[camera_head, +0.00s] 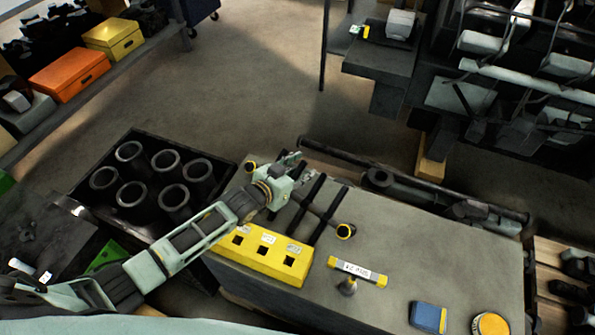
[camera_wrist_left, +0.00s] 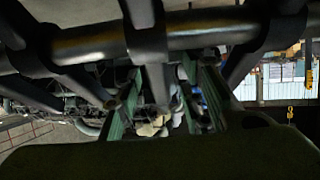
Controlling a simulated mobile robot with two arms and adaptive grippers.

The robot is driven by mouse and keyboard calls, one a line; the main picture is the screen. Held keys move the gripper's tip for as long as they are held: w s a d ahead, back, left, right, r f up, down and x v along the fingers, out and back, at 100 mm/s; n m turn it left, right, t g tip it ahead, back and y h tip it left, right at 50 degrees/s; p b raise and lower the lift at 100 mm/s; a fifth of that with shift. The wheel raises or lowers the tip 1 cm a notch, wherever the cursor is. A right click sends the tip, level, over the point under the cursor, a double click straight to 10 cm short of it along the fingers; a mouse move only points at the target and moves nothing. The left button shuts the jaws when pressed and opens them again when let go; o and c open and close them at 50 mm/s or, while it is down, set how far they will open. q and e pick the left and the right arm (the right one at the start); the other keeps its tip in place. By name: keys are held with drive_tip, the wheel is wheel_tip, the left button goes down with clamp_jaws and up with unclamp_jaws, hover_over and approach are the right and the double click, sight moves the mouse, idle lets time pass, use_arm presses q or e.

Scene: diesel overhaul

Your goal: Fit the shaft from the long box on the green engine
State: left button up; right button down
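My left gripper (camera_head: 298,172) is over the grey tabletop, beside a dark rod with yellow-and-black ends (camera_head: 345,231) and two black crossbars (camera_head: 328,216). The gripper partly hides the rod. In the left wrist view, a dark round bar (camera_wrist_left: 215,37) with black arms crosses close in front; green finger parts (camera_wrist_left: 207,92) stand on both sides of a dark upright piece. I cannot tell whether the fingers press on anything. A long dark shaft-like part (camera_head: 400,187) lies along the table's far side. I cannot make out a green engine. My right gripper is not in view.
A yellow block with square holes (camera_head: 262,253) stands at the table's near left. A labelled yellow-edged piece (camera_head: 357,271), a blue box (camera_head: 427,316) and a round yellow tin (camera_head: 490,324) are on the tabletop (camera_head: 420,262). A black crate (camera_head: 75,190) with several cylinders stands left.

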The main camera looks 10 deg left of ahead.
use_arm(q)
clamp_jaws()
idle(0.6)
